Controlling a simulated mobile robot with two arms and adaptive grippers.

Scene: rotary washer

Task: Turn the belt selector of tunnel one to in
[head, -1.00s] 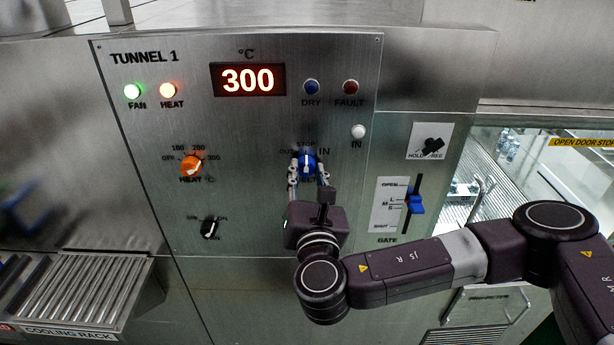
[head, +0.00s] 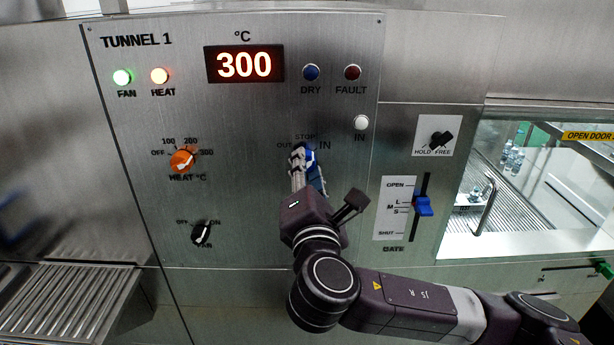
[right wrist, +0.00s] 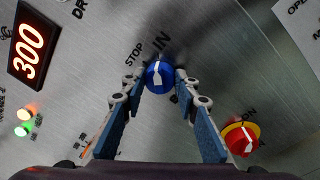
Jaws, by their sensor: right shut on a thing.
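The belt selector is a blue knob (head: 311,158) on the TUNNEL 1 panel (head: 260,215), with OUT, STOP and IN printed around it. My right gripper (head: 305,162) is shut on it and partly hides it in the head view. The right wrist view shows the blue knob (right wrist: 160,78) between the two fingertips of the right gripper (right wrist: 160,80). Its white mark points up in that view, roughly toward the IN label and to the right of STOP. The gripper is rolled relative to the panel. My left gripper is not in view.
An orange heat knob (head: 182,161) and a black fan knob (head: 202,233) are to the left. A blue gate lever (head: 423,206) and a black HOLD/FREE knob (head: 440,140) are to the right. The wrist view shows a red knob on yellow (right wrist: 240,139). The display (head: 244,64) reads 300.

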